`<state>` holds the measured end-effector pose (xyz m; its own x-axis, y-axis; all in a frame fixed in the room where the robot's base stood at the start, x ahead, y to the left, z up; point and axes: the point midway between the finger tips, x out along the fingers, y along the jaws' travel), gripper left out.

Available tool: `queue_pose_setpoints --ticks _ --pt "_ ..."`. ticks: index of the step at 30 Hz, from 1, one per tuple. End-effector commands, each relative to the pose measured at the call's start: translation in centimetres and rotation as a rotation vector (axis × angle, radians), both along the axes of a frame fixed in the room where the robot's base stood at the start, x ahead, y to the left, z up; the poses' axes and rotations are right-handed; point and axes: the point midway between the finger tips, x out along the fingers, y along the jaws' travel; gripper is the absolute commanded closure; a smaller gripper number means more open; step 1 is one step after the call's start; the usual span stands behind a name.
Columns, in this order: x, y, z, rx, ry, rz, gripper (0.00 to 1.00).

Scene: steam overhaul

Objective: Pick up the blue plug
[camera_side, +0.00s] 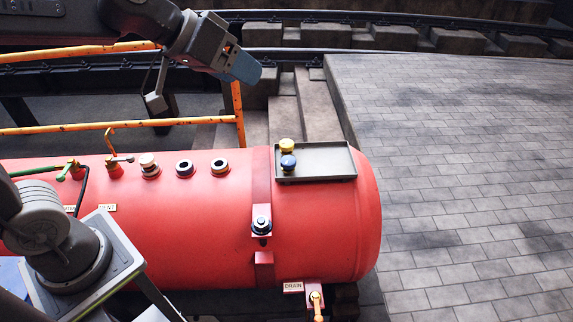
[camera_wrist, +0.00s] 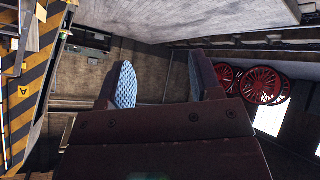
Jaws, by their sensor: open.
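The blue plug (camera_side: 288,163) stands at the left end of a shallow grey tray (camera_side: 325,162) on top of the red tank (camera_side: 330,225). A yellow plug (camera_side: 287,145) stands just behind it, very close. My gripper (camera_side: 240,68) is high above and behind the tank, up and left of the tray, well apart from the plug. In the wrist view my gripper (camera_wrist: 163,82) is open with nothing between its fingers; one shows a blue textured pad. The plug is not in the wrist view.
On the tank left of the tray are two open dark-rimmed ports (camera_side: 184,168) (camera_side: 219,166) and a pale-topped fitting (camera_side: 149,163). A black-topped fitting (camera_side: 262,225) sits on the front bracket. An orange rail (camera_side: 110,125) runs behind. Paving (camera_side: 460,160) at right is clear.

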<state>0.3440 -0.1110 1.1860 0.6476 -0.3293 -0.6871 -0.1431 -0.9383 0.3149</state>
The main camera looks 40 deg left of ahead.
Motion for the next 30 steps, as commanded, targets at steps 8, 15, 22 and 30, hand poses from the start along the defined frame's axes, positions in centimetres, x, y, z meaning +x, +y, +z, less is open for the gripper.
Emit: queue_pose_setpoints --ticks 8,15,22,30 --pt "15.2 0.5 -0.9 -0.15 -0.136 0.231 0.41" --pt "23.5 4.3 -10.6 -0.078 -0.046 0.555 0.41" --pt "23.9 6.7 -24.1 0.087 0.233 0.801 0.41" --pt "21.2 7.0 -31.9 0.185 0.455 0.889 0.41"
